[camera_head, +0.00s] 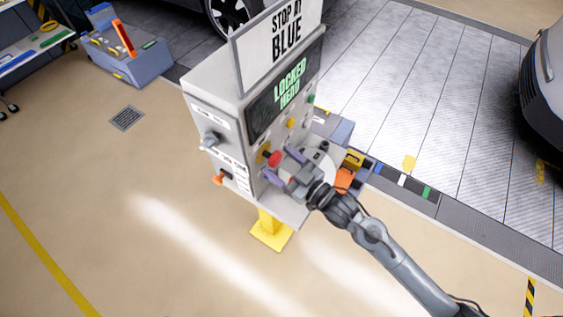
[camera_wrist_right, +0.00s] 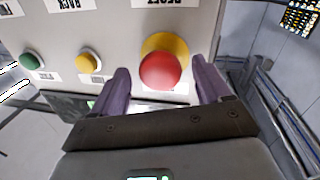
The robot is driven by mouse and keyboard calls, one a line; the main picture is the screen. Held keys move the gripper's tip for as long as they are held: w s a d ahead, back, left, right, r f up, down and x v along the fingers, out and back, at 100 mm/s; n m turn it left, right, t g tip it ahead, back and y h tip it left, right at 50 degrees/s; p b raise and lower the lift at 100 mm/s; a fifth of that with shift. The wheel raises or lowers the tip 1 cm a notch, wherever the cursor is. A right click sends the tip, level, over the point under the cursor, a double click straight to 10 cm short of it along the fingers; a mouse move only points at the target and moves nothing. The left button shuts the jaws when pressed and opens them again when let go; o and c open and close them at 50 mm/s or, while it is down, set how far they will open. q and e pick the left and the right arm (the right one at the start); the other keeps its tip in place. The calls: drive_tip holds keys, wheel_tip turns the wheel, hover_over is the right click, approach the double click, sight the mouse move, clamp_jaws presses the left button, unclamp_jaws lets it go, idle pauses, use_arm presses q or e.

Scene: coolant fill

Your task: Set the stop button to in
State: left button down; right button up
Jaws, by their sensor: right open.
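The stop button is a round red mushroom head on a yellow collar, on the front of the grey console (camera_head: 205,95). The red button (camera_head: 274,158) is in the head view and near the middle of the right wrist view (camera_wrist_right: 161,71). Its head stands out from the collar; how far it can travel I cannot tell. My right gripper (camera_head: 284,167) faces the panel with its purple fingers open, one on each side of the red button. The gap holds nothing else, and I cannot tell whether either finger touches the button. My left gripper is out of view.
A green button (camera_wrist_right: 30,61) and a small yellow button (camera_wrist_right: 88,62) sit in the same row. Above are a lit screen (camera_head: 287,85) and a "STOP AT BLUE" sign (camera_head: 280,35). A lever (camera_head: 210,140) and an orange knob (camera_head: 218,179) stick out of the console's left side.

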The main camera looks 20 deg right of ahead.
drive_tip(key=shift+w, duration=0.1)
drive_tip(key=shift+c, duration=0.2)
clamp_jaws()
drive_tip(key=shift+w+a+r+p, duration=0.1)
drive_tip(key=shift+w+a+p, duration=0.35)
drive_tip(key=shift+w, duration=0.15)
drive_tip(key=shift+c, duration=2.1)
unclamp_jaws()
drive_tip(key=o, duration=0.5)
drive_tip(key=shift+w+a, duration=0.1)
drive_tip(key=shift+c, duration=0.2)
